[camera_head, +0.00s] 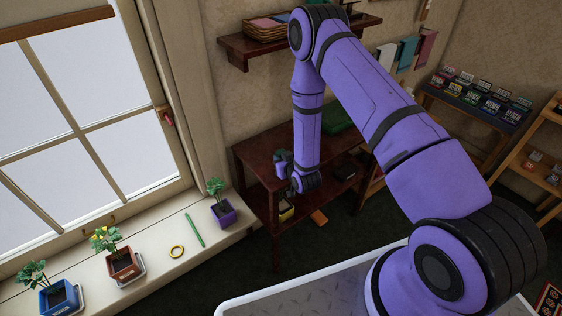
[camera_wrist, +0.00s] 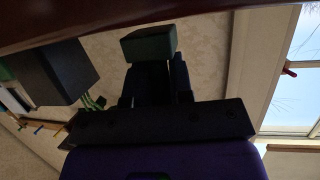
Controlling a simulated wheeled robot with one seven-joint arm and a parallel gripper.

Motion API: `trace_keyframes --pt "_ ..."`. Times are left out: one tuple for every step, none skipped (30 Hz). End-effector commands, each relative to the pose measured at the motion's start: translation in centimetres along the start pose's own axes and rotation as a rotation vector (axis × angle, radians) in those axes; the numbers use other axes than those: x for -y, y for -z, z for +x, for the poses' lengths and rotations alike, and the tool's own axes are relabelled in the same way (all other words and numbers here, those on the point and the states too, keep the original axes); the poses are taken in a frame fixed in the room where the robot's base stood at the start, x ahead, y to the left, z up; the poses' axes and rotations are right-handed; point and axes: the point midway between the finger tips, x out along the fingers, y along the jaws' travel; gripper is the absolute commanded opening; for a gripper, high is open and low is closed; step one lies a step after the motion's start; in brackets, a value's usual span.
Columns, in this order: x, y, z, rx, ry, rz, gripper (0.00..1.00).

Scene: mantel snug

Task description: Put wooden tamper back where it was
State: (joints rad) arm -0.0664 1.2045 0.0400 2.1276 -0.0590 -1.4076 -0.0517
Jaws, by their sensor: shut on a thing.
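My gripper (camera_head: 282,165) is at the left part of the dark red two-tier table (camera_head: 255,152), pointing left and close to its top. In the wrist view my gripper (camera_wrist: 152,80) is shut on a dark green block (camera_wrist: 148,43), which I take to be the wooden tamper; its shape is dim and only partly shown. In the head view the held thing cannot be made out. A dark red-brown edge (camera_wrist: 150,12), likely the table's, crosses the top of the wrist view close to the block.
A green thing (camera_head: 337,118) lies on the table top; a black thing (camera_head: 345,172) is on the lower tier. A wall shelf (camera_head: 235,52) with a basket hangs above. The window sill holds potted plants, a green pen (camera_head: 195,230) and a yellow ring (camera_head: 177,252).

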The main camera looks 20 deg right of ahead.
Motion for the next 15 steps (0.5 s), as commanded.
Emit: trace_keyframes --pt "0.01 -0.53 0.17 0.0 0.0 0.0 0.0" --pt "0.01 -0.69 0.24 -0.001 0.0 0.0 0.0" --pt "0.01 -0.79 0.29 -0.001 0.0 0.0 0.0" --pt "0.01 -0.8 0.31 -0.002 0.0 0.0 0.0" --pt "0.01 -0.77 0.31 -0.002 0.0 0.0 0.0" --pt "0.01 -0.75 0.3 -0.002 0.0 0.0 0.0" --pt "0.01 -0.75 0.29 -0.002 0.0 0.0 0.0" --pt "0.01 -0.74 0.29 -0.002 0.0 0.0 0.0" --pt "0.01 -0.75 0.28 -0.002 0.0 0.0 0.0" --pt "0.01 -0.77 0.29 -0.002 0.0 0.0 0.0" --pt "0.01 -0.83 0.3 -0.002 0.0 0.0 0.0" --pt "0.01 -0.92 0.34 -0.001 0.0 0.0 0.0" --pt "0.01 -1.0 0.37 -0.002 0.0 0.0 0.0" --pt "0.01 -0.98 0.37 -0.002 0.0 0.0 0.25" --pt "0.01 -0.96 0.37 -0.002 0.0 0.0 0.35"
